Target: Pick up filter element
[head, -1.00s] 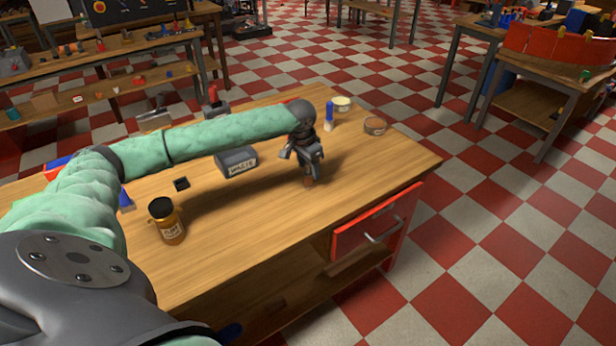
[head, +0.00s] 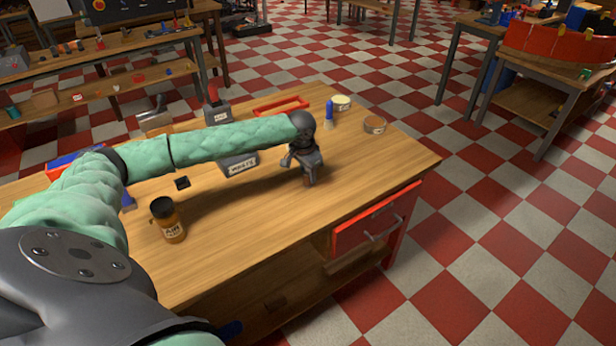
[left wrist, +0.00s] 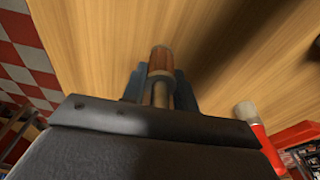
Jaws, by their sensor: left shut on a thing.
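The filter element, a small copper-brown cylinder with a paler band (left wrist: 160,62), stands out between my left fingers in the left wrist view. My left gripper (head: 308,180) is low over the right part of the wooden workbench (head: 355,155). Its fingers (left wrist: 160,88) are shut on the filter element. In the head view the gripper mostly hides the element, so I cannot tell whether it still touches the bench top. My right gripper is not in view.
A grey box (head: 241,168) labelled WASTE stands left of the gripper under my arm. A jar (head: 167,222) stands nearer. The bench front right is clear.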

